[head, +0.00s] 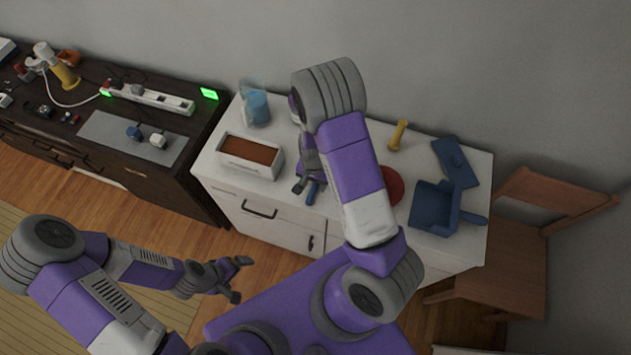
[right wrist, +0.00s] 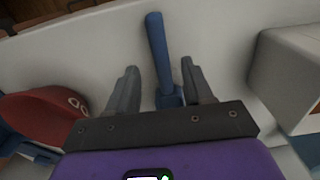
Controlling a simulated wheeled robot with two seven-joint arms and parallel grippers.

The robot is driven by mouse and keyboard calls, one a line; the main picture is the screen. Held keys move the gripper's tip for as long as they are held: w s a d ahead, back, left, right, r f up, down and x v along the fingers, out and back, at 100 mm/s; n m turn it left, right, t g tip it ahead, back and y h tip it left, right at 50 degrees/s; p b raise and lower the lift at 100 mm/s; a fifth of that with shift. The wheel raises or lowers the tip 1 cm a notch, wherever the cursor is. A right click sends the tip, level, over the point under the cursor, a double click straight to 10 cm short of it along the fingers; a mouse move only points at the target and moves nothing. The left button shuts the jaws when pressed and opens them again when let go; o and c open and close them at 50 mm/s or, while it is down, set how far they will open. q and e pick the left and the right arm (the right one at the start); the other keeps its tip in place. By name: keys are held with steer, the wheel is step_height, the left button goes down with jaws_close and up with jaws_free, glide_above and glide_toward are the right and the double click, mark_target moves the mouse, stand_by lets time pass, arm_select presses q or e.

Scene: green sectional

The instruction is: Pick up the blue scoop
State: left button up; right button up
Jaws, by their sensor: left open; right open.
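The blue scoop (head: 312,193) lies on the white cabinet top near its front edge, mostly hidden by my right gripper in the head view. In the right wrist view its long blue handle (right wrist: 157,45) runs between and beyond the fingers, and its wider end is partly hidden by the gripper body. My right gripper (right wrist: 160,68) is open, with a finger on each side of the handle and gaps visible. It also shows in the head view (head: 304,186). My left gripper (head: 240,279) is open and empty, in front of the cabinet over the floor.
On the white cabinet (head: 222,190), a white box with brown contents (head: 250,153) stands left of the scoop, and a red round thing (head: 391,186) stands right. A blue dustpan (head: 433,208), a yellow dumbbell-like thing (head: 397,135) and a wooden chair (head: 525,245) are further right.

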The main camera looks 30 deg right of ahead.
mark_target(314, 186)
steer(key=f, duration=0.3)
steer(key=shift+w, duration=0.2)
jaws_close()
step_height(314, 186, up, 10)
steer(key=p, duration=0.2)
stand_by(0.4)
